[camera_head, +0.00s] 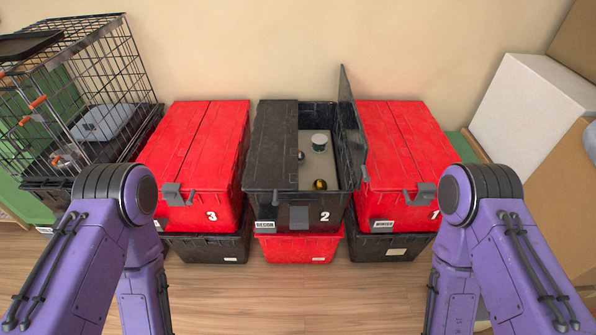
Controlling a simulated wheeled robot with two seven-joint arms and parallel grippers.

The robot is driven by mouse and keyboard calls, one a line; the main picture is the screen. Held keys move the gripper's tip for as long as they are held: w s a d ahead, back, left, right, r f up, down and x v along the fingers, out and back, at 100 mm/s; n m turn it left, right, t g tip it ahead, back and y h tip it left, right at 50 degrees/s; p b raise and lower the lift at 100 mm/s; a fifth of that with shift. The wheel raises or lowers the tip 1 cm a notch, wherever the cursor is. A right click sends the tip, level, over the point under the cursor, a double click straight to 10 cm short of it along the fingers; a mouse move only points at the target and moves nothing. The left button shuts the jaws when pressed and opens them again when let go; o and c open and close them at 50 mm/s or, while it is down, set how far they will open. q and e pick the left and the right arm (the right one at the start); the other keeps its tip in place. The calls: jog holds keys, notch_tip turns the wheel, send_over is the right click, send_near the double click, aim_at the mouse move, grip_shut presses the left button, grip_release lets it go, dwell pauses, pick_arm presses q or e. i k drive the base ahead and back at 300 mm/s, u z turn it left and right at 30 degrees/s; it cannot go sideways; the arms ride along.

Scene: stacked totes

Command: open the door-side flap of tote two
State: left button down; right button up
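Tote two (266,215) is black and marked with a white 2. It stands in the middle of the row. Its right flap (351,130) is open and stands upright. Its left flap (272,145) lies shut over the left half. Through the open half I see a small pale cup with a green top (319,142), a gold ball (320,184) and a small silvery thing (301,156). No door of the room shows. My two purple arms come in at the left and right and bend down; neither gripper is in view.
Red tote 3 (205,217) stands left and red tote 1 (414,150) right, both with lids shut. They stand on lower totes. A wire cage (85,85) is at the left, boxes (520,105) at the right. The floor (300,300) in front is clear.

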aim_at(271, 161)
jog(key=z, duration=0.35)
jog(key=i, duration=0.95)
jog(key=u, duration=0.4)
